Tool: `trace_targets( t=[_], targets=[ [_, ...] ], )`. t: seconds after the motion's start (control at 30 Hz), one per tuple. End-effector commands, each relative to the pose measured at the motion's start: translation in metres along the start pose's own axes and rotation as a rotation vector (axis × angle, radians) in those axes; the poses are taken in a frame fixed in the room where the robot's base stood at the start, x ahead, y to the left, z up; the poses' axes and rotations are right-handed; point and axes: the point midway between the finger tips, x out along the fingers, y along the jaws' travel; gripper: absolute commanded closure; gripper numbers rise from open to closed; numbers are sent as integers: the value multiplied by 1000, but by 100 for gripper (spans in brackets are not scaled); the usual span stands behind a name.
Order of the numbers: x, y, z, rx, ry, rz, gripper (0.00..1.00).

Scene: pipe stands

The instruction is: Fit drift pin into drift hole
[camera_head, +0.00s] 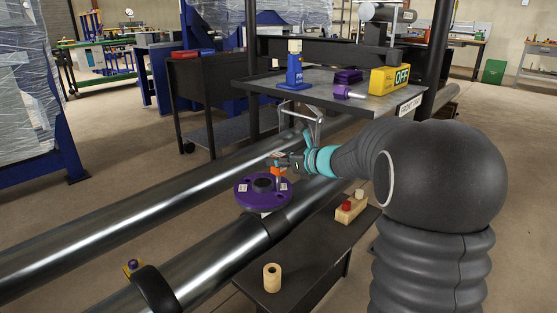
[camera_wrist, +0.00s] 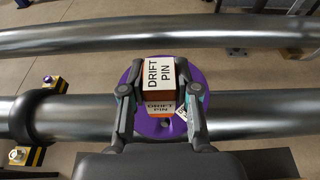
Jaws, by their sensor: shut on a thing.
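My gripper (camera_head: 285,163) is shut on the drift pin, an orange block with white labels reading "DRIFT PIN" (camera_wrist: 159,74). In the wrist view one finger of my gripper (camera_wrist: 160,96) is on each side of the pin. The orange part of the pin (camera_head: 277,171) also shows in the head view, over the round purple flange (camera_head: 245,197). The flange (camera_wrist: 150,127) lies behind the pin in the wrist view, largely covered. A small hole-like spot shows near its lower edge. I cannot tell whether the pin's lower end is in a hole.
Two long steel pipes (camera_head: 150,231) run diagonally. A dark bench (camera_head: 308,244) in front holds a cream cylinder (camera_head: 272,279) and a block with a red knob (camera_head: 350,208). A grey shelf (camera_head: 335,98) behind carries a blue tool (camera_head: 295,70) and a yellow OFF box (camera_head: 390,80).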

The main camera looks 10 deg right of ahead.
Motion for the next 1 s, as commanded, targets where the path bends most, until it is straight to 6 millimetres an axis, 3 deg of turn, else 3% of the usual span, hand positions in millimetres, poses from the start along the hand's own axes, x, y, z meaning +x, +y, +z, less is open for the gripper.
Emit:
trace_targets(
  t=[1.0],
  targets=[
    [6,0,-18,0,0,0,100]
  ],
)
